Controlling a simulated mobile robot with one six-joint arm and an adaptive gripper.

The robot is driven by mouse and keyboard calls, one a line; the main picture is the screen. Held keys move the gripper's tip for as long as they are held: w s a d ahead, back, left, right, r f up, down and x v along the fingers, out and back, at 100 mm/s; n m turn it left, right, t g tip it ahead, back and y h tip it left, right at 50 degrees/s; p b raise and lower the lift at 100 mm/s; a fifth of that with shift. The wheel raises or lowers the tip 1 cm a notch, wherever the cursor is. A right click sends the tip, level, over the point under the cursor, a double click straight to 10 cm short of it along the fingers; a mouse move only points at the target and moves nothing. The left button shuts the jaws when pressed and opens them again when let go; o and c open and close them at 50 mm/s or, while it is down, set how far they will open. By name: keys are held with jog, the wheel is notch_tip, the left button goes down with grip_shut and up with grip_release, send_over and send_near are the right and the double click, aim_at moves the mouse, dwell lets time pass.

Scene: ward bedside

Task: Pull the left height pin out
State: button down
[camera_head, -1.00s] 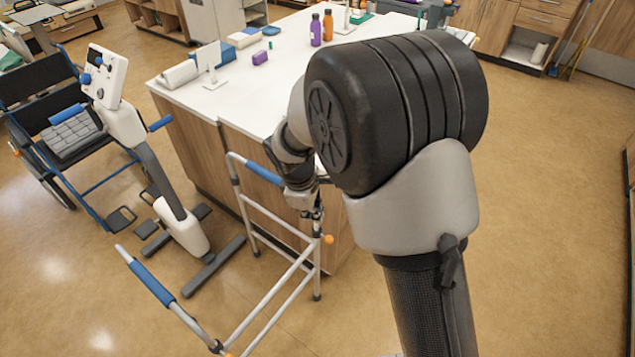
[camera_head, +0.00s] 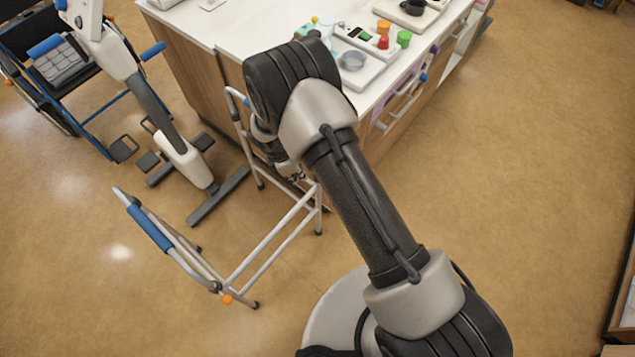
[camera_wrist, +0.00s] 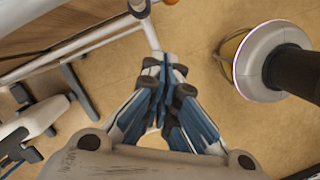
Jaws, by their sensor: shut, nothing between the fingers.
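The walking frame (camera_head: 262,250) is grey tubing with blue grips and stands on the floor before the counter. One orange height pin (camera_head: 227,298) shows low on its near-left leg in the head view. My gripper (camera_head: 300,177) is by the frame's right-hand legs, partly hidden behind my arm. In the wrist view my gripper (camera_wrist: 165,65) has its fingertips together and empty, just below a grey frame tube. An orange knob-like piece (camera_wrist: 171,2), probably another pin, is cut off at the top edge there, beside a tube joint and apart from the fingertips.
The white-topped counter (camera_head: 210,30) stands close behind the frame, with cups and trays on it. The floor on the right is open.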

jog(key=shift+f, duration=0.1)
jog(key=b+x, duration=0.3)
jog(key=x, duration=0.7)
jog(key=shift+d+f, duration=0.1)
jog(key=shift+w+d+f+b, duration=0.1)
jog(key=shift+w+d+b, duration=0.2)
jog(key=shift+d, duration=0.65)
jog(key=shift+w+d+f+b, duration=0.1)
jog(key=shift+w+d, duration=0.25)
jog(key=shift+d, duration=0.55)
jog(key=s+a+r+p, duration=0.3)
jog(key=a+r, duration=0.1)
jog(key=r, duration=0.6)
jog(key=shift+s+r, duration=0.2)
jog(key=shift+r, duration=0.1)
